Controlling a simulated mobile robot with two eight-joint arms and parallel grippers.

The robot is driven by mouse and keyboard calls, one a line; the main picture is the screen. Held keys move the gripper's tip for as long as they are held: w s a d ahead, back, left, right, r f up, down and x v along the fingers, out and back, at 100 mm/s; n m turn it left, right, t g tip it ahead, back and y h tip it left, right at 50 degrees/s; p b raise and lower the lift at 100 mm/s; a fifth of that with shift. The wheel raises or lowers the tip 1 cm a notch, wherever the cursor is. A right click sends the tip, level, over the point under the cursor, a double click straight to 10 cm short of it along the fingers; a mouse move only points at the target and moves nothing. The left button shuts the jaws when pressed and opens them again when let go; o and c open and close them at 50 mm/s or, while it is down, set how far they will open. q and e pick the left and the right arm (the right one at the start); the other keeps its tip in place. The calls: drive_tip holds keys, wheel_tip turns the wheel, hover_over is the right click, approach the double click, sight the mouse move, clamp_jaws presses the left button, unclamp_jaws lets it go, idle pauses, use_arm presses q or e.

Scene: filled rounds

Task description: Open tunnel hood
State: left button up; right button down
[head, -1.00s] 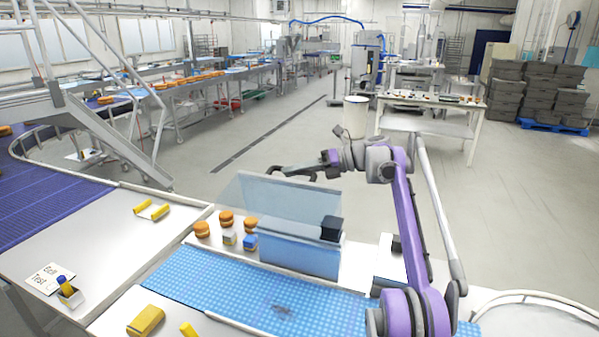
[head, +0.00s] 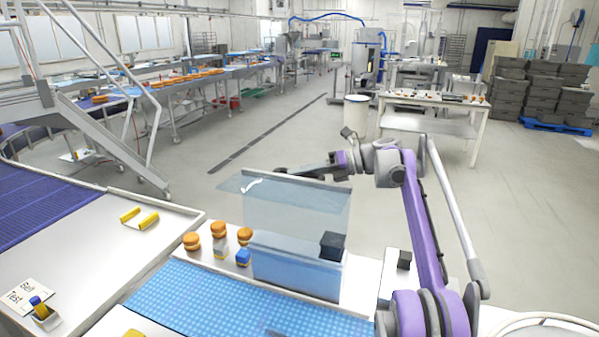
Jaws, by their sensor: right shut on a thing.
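The tunnel hood (head: 300,212) is a clear panel standing raised above a blue-tinted clear box (head: 290,268) on the white table. A clear flap with a white handle (head: 252,186) juts left from its top. My right gripper (head: 284,172) is at the hood's far top edge, shut on the hood; its fingertips are small and partly hidden. A black block (head: 332,245) sits at the box's right end. My left gripper is out of view.
Burger-like buns (head: 192,240) and a blue-topped block (head: 243,257) stand left of the box. A blue checked belt (head: 230,300) runs in front. A yellow piece (head: 140,217) lies on the left table.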

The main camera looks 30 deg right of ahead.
drive_tip(key=shift+s+f, duration=0.1)
drive_tip(key=c, duration=0.8)
unclamp_jaws()
drive_tip(key=shift+s, duration=0.1)
drive_tip(key=shift+d, duration=0.1)
drive_tip(key=p+v, duration=0.1)
drive_tip(key=v, duration=0.9)
drive_tip(key=shift+s+d, duration=0.15)
drive_tip(key=shift+d, duration=0.1)
